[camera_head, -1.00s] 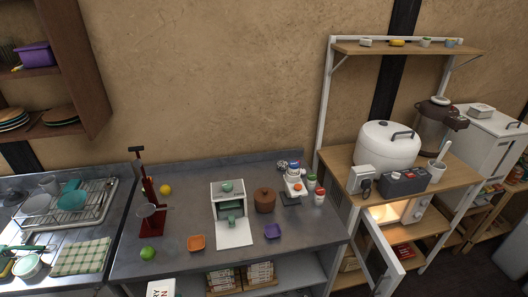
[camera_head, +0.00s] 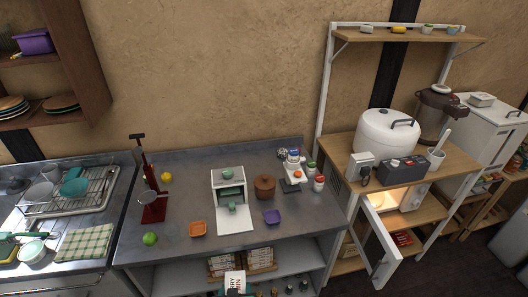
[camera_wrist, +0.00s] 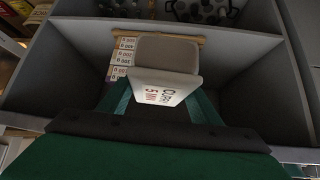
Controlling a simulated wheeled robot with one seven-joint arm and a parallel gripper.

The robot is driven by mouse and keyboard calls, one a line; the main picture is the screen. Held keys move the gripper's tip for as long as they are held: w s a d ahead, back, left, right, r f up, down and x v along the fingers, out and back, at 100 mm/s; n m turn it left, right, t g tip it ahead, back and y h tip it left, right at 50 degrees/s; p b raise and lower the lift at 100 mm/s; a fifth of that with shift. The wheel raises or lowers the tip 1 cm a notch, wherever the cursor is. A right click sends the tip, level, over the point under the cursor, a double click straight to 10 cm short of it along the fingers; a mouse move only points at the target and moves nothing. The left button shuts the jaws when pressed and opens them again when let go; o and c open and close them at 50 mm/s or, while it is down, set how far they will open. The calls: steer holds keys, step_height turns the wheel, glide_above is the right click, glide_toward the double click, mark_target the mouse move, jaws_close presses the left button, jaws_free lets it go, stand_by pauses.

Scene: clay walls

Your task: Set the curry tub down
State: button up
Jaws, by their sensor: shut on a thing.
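The curry tub (camera_head: 235,280) is a pale box with dark lettering, at the bottom edge of the head view in front of the counter's lower shelf. In the wrist view the tub (camera_wrist: 165,88) shows a white lettered face and a grey-brown face. My gripper (camera_wrist: 161,100) has green fingers on both sides of the tub and is shut on it. The tub is held in front of an open shelf compartment, and I cannot tell whether it touches any surface.
The lower shelf (camera_head: 195,272) has stacked small boxes (camera_head: 258,258) in wooden trays. In the wrist view grey partitions (camera_wrist: 268,95) flank the tub and lettered boxes (camera_wrist: 122,58) stand to its left. An open cabinet door (camera_head: 378,250) juts out at right.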

steer(key=d+f+m, duration=0.1)
steer(key=d+f, duration=0.6)
steer(key=d, duration=0.3)
steer(key=shift+s+f+h, duration=0.15)
steer(key=shift+s+h, duration=0.25)
steer(key=shift+s, duration=0.05)
steer(key=shift+a, duration=0.15)
stand_by(0.8)
